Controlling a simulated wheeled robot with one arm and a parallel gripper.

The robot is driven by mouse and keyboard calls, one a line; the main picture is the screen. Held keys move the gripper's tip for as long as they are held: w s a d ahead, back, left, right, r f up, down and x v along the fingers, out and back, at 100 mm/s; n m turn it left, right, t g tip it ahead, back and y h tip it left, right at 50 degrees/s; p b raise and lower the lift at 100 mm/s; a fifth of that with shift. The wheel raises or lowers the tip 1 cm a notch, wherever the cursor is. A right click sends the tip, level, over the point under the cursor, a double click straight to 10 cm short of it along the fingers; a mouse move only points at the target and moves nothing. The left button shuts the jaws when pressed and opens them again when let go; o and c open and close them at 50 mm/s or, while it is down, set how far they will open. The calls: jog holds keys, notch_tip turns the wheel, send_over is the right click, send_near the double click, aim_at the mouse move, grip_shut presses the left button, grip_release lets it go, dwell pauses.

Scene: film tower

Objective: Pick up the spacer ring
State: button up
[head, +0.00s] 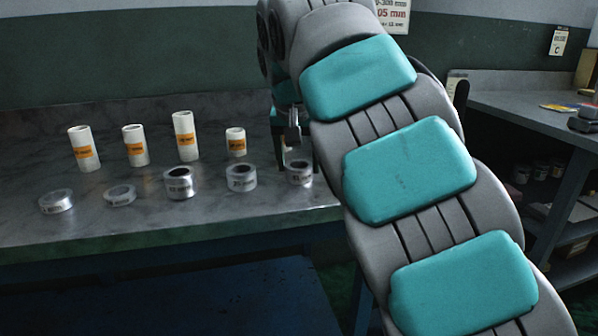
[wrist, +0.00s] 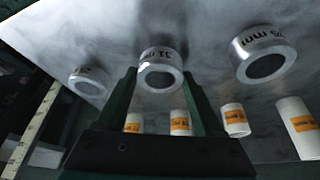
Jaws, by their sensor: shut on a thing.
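Several short silvery rings with printed labels stand in a row on the bench. My gripper (head: 296,150) is at the rightmost ring visible in the head view, beside the arm. Its two dark fingers (wrist: 160,74) are shut on this spacer ring (head: 300,177), one on each side. In the wrist view the held ring (wrist: 162,56) shows its label upside down and a dark round opening. I cannot tell whether it touches the bench. A smaller ring (wrist: 90,76) is to its left and a larger ring (wrist: 262,38) to its right, both apart from the fingers.
More rings stand to the left, the nearest a labelled ring (head: 241,178). White tubes with orange labels, such as a short tube (head: 236,136), stand behind them. The grey bench (head: 150,222) is clear along its front. My arm hides the bench's right part.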

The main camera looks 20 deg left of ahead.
jog(key=c, duration=0.7)
jog(key=shift+r, duration=0.15)
jog(key=shift+r+p, duration=0.5)
jog(key=shift+r, duration=1.1)
jog(key=s+d, duration=0.2)
jog(key=s, duration=0.2)
jog(key=s+d+r+b, duration=0.1)
jog(key=s+d, duration=0.2)
jog(key=s, duration=0.2)
jog(key=s+d+b, duration=0.1)
jog(key=s+d, duration=0.1)
jog(key=s, duration=0.3)
jog(key=shift+s+d+r, duration=0.1)
jog(key=shift+d+r, duration=0.15)
